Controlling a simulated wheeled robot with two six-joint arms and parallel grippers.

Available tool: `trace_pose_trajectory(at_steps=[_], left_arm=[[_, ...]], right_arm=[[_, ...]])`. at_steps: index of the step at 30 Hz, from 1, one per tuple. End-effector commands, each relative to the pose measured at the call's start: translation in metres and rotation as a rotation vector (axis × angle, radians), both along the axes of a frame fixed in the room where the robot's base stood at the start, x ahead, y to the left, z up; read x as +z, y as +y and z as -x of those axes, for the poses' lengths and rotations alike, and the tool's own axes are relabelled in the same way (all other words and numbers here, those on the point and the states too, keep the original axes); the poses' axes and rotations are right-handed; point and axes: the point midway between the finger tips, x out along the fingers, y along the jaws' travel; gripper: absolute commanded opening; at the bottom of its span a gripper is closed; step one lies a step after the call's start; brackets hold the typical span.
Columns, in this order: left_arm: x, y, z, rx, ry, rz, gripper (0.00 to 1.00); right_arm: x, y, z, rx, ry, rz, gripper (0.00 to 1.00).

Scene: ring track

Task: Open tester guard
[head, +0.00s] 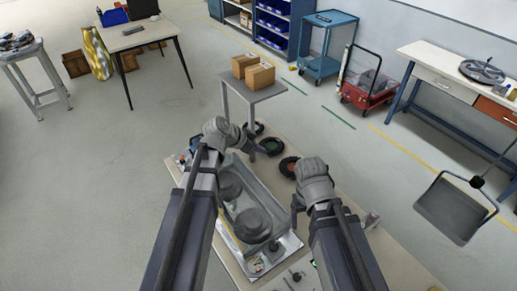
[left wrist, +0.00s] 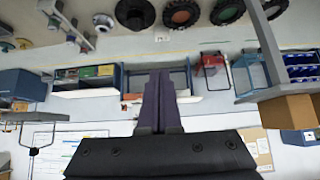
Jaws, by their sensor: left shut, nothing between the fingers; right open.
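The tester (head: 245,208) lies on the workbench between my two arms in the head view. It is a long grey unit under a see-through guard (head: 266,190), with round dark parts inside. The guard looks down over these parts. My left gripper (head: 259,147) is shut and empty, just beyond the tester's far end, above the bench. It also shows in the left wrist view (left wrist: 158,85), fingers together. My right gripper (head: 295,206) is open, beside the tester's right side; whether it touches the guard cannot be told. My left arm hides part of the tester's left side.
A green-centred ring (head: 271,147) and a reddish-centred ring (head: 289,167) lie on the workbench (head: 375,250) beyond the tester. A small stand (head: 253,90) with cardboard boxes is behind. A grey scoop-like tray (head: 451,208) is at the right. Open floor lies left.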

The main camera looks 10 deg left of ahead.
Motion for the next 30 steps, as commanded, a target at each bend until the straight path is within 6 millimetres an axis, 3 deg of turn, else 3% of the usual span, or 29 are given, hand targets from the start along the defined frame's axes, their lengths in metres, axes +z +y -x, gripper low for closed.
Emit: trace_pose_trajectory(at_steps=[1,9,18,26,30], left_arm=[[-0.015,0.006,0.007,0.003,0.0,0.0,0.0],[-0.043,0.03,0.031,0.004,0.001,-0.001,0.0],[-0.062,0.05,0.051,0.002,-0.001,-0.001,0.0],[-0.065,0.052,0.054,0.0,0.005,-0.001,0.0],[-0.089,0.029,0.068,0.0,0.093,-0.017,0.0]], right_arm=[[-0.014,0.0,0.0,-0.001,0.0,0.0,0.8],[-0.043,0.0,0.0,-0.003,-0.002,-0.001,0.8],[-0.062,0.0,-0.001,-0.004,-0.003,-0.001,0.8],[-0.064,0.0,-0.001,-0.003,-0.003,-0.001,0.8],[-0.078,0.0,-0.001,-0.002,-0.003,0.0,0.8]])
